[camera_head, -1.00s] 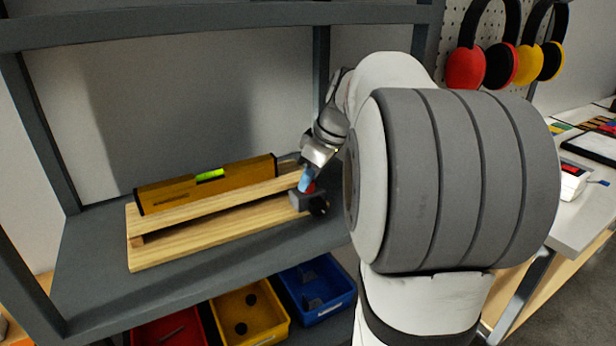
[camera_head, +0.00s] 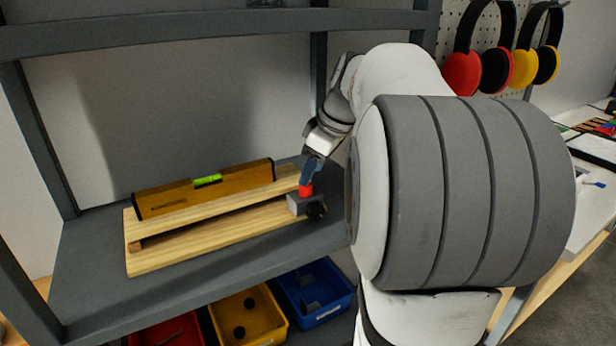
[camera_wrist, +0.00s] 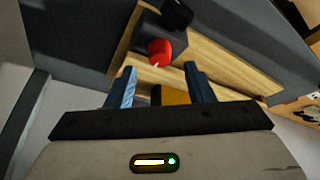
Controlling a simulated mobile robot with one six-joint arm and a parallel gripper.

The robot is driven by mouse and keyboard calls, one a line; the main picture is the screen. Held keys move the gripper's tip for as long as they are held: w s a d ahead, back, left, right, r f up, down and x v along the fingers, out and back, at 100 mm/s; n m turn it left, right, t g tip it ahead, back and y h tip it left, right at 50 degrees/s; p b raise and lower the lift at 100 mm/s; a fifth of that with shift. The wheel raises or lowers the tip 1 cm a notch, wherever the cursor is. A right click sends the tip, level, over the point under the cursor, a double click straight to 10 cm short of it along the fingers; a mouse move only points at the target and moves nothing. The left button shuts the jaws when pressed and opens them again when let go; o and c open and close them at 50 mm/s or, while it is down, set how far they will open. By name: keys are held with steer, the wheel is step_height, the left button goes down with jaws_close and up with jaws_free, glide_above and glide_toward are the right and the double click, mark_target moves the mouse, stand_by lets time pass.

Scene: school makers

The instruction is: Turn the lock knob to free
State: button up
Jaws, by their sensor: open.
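The red lock knob (camera_head: 306,190) sits on a small grey block (camera_head: 296,204) at the right end of a wooden two-plank stand (camera_head: 170,249). In the wrist view the red knob (camera_wrist: 160,52) shows a small pale mark on its near edge, beside the dark block (camera_wrist: 146,36). My gripper (camera_head: 309,178) is just above the knob in the head view. The knob lies beyond the fingertips, roughly midway. Contact cannot be told.
A yellow spirit level (camera_head: 206,190) lies on the stand, on a grey shelf (camera_head: 90,285). A black round knob (camera_head: 316,211) sticks out from the block. Red, yellow (camera_head: 249,318) and blue bins (camera_head: 315,292) are below. A shelf post (camera_head: 318,85) stands behind my wrist.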

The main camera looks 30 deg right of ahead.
steer(key=shift+v, duration=1.8)
steer(key=s+a+f+m+h+p, duration=0.1)
steer(key=s+a+f+m+p, duration=0.2)
steer(key=s+a, duration=0.5)
steer(key=s+a+f+m+g+h+p, duration=0.1)
steer(key=s+a+f+m+p, duration=0.3)
steer(key=s+a, duration=0.4)
step_height(320, 180, down, 2)
steer(key=shift+s+f+p, duration=0.2)
steer(key=shift+s+p, duration=0.05)
steer(key=shift+p, duration=0.4)
steer(key=shift+s+a, duration=0.1)
steer(key=shift+a, duration=0.05)
